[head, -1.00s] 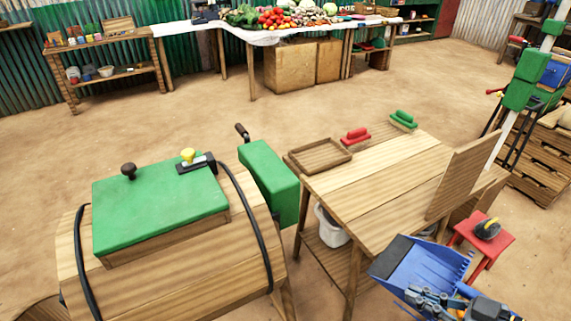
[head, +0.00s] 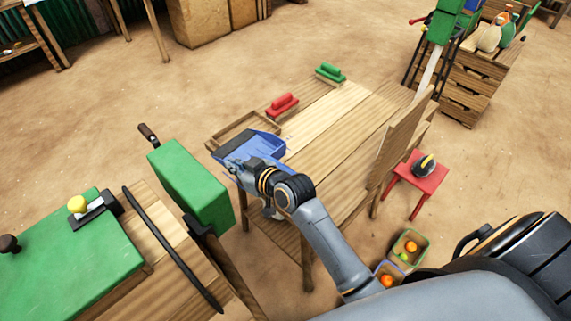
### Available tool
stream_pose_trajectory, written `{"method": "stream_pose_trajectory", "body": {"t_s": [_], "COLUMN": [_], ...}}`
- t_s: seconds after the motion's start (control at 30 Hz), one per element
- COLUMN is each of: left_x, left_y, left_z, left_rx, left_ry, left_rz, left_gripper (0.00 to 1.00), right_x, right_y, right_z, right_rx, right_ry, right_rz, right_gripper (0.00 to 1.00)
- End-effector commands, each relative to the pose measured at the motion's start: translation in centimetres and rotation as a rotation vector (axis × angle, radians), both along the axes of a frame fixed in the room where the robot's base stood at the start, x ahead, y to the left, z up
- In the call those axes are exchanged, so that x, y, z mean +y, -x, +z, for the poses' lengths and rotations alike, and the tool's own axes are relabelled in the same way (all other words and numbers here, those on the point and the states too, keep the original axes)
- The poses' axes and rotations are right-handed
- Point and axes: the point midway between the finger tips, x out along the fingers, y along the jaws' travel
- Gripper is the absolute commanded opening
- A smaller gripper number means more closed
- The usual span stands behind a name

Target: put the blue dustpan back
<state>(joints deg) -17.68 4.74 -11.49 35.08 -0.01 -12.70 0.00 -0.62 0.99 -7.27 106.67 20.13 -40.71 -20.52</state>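The blue dustpan (head: 262,146) is in the head view, over the near left corner of the wooden table (head: 340,140), close to the shallow wooden tray (head: 248,124). My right gripper (head: 258,172) is at the dustpan's near end and appears to hold it; its fingers are mostly hidden by my own wrist. I cannot tell whether the dustpan touches the table or tray. My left gripper is not in view.
A red brush (head: 283,106) and a green brush (head: 330,72) lie along the table's far left edge. An upright board (head: 400,140) stands on the table's right side. A green box (head: 190,185) is left of the table. A red stool (head: 420,173) stands right.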

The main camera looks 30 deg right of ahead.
Motion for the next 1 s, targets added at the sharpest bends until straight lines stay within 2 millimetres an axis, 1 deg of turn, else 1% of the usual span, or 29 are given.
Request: {"method": "stream_pose_trajectory", "body": {"t_s": [0.03, 0.2, 0.3, 0.37, 0.47, 0.67, 0.7, 0.83, 0.9, 1.0], "left_x": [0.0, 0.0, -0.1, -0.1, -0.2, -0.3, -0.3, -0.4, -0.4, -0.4], "left_y": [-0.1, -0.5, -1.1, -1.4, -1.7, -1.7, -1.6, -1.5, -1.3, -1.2], "left_z": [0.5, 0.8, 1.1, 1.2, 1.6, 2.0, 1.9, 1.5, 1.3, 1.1], "left_rx": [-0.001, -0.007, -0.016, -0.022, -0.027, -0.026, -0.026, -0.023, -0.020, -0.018], "left_ry": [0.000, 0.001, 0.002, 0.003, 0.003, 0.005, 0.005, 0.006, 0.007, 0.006], "left_rz": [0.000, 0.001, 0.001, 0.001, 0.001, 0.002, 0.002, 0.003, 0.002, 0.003], "left_gripper": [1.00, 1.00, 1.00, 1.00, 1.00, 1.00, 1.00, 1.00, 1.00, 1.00], "right_x": [0.8, 2.2, 1.8, 0.8, -1.5, -6.4, -7.1, -9.0, -9.7, -10.3], "right_y": [-0.7, -1.8, -1.8, -1.7, -1.1, -0.1, 0.1, 0.5, 0.6, 0.7], "right_z": [0.9, 1.7, 1.5, 1.1, 0.0, -2.2, -3.0, -5.5, -6.3, -7.1], "right_rx": [-0.005, -0.002, 0.001, 0.003, 0.004, 0.004, 0.006, 0.004, 0.002, 0.001], "right_ry": [-0.001, 0.001, 0.005, 0.009, 0.010, 0.010, 0.009, 0.009, 0.007, 0.006], "right_rz": [-0.010, -0.033, -0.038, -0.039, -0.040, -0.039, -0.039, -0.037, -0.039, -0.037], "right_gripper": [0.00, 0.00, 0.00, 0.00, 0.00, 0.00, 0.00, 0.00, 0.00, 0.00]}}
